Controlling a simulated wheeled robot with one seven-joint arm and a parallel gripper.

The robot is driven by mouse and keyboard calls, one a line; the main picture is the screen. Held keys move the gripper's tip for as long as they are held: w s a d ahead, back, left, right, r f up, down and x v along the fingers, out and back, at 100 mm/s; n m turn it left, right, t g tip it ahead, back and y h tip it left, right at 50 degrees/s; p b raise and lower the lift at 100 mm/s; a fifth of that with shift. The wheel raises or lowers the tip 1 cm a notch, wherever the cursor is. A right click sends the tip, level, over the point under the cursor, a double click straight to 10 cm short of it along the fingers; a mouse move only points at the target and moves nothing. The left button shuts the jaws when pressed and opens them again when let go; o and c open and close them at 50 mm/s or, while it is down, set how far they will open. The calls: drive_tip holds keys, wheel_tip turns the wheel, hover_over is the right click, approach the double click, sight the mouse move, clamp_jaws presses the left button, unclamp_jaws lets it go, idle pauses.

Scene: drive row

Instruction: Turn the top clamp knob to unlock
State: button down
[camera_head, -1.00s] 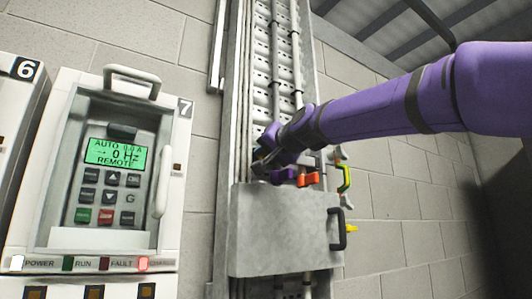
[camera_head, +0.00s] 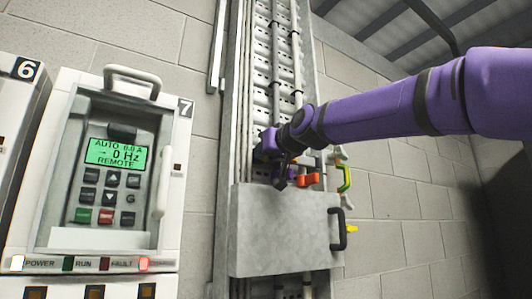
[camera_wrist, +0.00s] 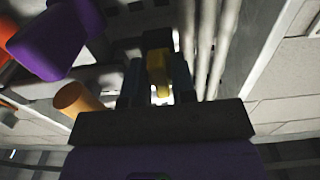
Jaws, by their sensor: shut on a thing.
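In the wrist view a yellow knob (camera_wrist: 157,66) sits between the two dark fingers of my gripper (camera_wrist: 156,84). The fingers are shut on it from both sides. A dark part behind it hides what it is fixed to. In the head view my gripper (camera_head: 268,146) is at the metal channel with the pipes, just above a grey box. The knob is hidden there by my wrist, and its angle cannot be read.
Orange (camera_head: 308,180) and green (camera_head: 345,178) parts sit right of my gripper. The grey box (camera_head: 280,230) with a black handle (camera_head: 338,229) is below. A drive panel (camera_head: 106,175) marked 7 stands left. Purple (camera_wrist: 55,38) and orange (camera_wrist: 78,100) pieces are close in the wrist view.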

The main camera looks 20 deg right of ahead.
drive_tip(key=c, duration=1.9)
unclamp_jaws()
drive_tip(key=shift+f, duration=0.1)
drive_tip(key=o, duration=0.8)
drive_tip(key=shift+c, duration=0.2)
drive_tip(key=shift+s, duration=0.15)
drive_tip(key=s+d, duration=0.2)
drive_tip(key=s, duration=0.8)
drive_tip(key=shift+s, duration=0.15)
drive_tip(key=s+d+f+g+h, duration=0.1)
drive_tip(key=s+f+g, duration=0.3)
drive_tip(key=f, duration=1)
drive_tip(key=s+d+f+m+g+h, duration=0.1)
drive_tip(key=s+f+g, duration=0.3)
drive_tip(key=s+f, duration=0.4)
drive_tip(key=s+d+f+m+g+h, duration=0.1)
drive_tip(key=s+f+g, duration=0.3)
drive_tip(key=f, duration=1.7)
drive_tip(key=s+d, duration=0.1)
drive_tip(key=s, duration=0.2)
drive_tip(key=shift+d+f, duration=0.35)
drive_tip(key=shift+d, duration=0.05)
